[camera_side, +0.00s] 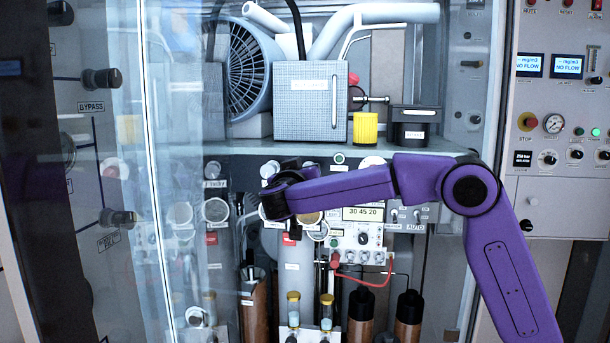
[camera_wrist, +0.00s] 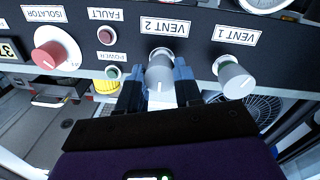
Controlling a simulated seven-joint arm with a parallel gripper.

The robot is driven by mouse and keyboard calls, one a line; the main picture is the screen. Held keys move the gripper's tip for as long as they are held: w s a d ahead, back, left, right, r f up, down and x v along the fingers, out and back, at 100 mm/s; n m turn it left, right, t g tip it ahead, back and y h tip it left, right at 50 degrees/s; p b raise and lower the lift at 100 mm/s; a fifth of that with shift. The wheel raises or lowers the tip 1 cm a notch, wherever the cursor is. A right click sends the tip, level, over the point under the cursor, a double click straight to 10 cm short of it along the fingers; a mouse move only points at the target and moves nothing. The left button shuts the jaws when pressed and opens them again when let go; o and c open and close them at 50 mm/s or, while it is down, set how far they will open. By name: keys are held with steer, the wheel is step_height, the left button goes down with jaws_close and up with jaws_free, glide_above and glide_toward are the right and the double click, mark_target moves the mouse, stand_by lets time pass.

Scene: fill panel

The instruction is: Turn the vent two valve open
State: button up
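The vent two valve is a grey knob (camera_wrist: 160,75) under the VENT 2 label (camera_wrist: 164,27) in the wrist view, where the labels appear upside down. A white line on the knob points toward the bottom of that picture. My gripper (camera_wrist: 160,88) has a blue-padded finger on each side of the knob, with no clear gap on either side, so it looks shut on it. In the side view my gripper (camera_side: 280,182) is at the panel's upper row, and its dark body and the purple arm hide the knob.
The grey VENT 1 knob (camera_wrist: 236,77) sits right of my gripper in the wrist view. Left of it are the red isolator knob (camera_wrist: 55,50) and the fault button (camera_wrist: 106,36). In the side view a shelf with a grey box (camera_side: 311,102) is above, and a glass door (camera_side: 150,170) stands left.

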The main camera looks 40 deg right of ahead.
steer(key=c, duration=0.4)
steer(key=shift+o, duration=0.2)
steer(key=shift+f+n+t+y, duration=0.1)
steer(key=shift+n+t+y, duration=0.25)
steer(key=shift+n, duration=7.95)
steer(key=shift+f+n+t+y, duration=0.1)
steer(key=shift+n+t+y, duration=0.25)
steer(key=shift+n, duration=7.95)
